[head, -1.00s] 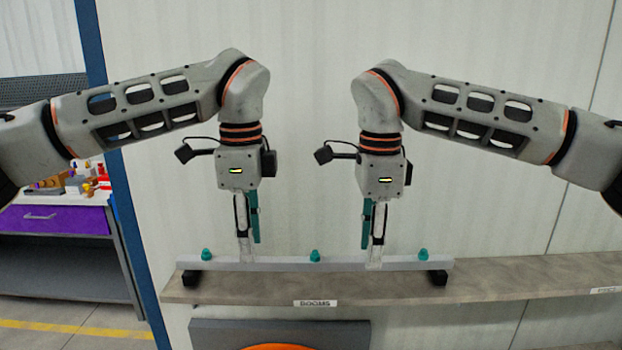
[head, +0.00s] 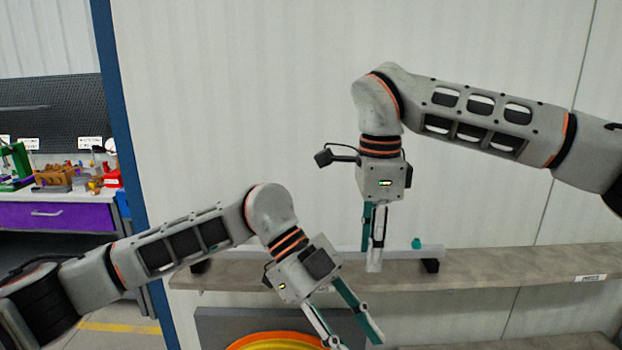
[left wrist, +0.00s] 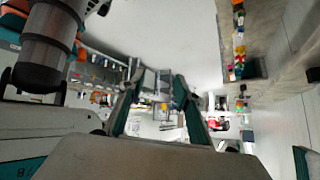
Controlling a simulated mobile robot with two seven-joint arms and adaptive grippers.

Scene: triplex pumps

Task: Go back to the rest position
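My left gripper (head: 356,341) hangs low in front of the shelf in the head view, tilted, with its two fingers spread and nothing between them. The left wrist view shows its two teal-edged fingers apart (left wrist: 158,125). My right gripper (head: 372,262) points straight down at the long grey bar (head: 405,253) on the shelf. One fingertip shows in front of the bar. The other finger is mostly hidden, so I cannot tell whether the fingers grip the bar.
The bar rests on black feet on the grey-brown shelf (head: 500,265). A grey panel with an orange round thing (head: 262,340) is below the shelf. A workbench with a purple drawer (head: 60,215) stands at the left, beyond a blue post (head: 125,150).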

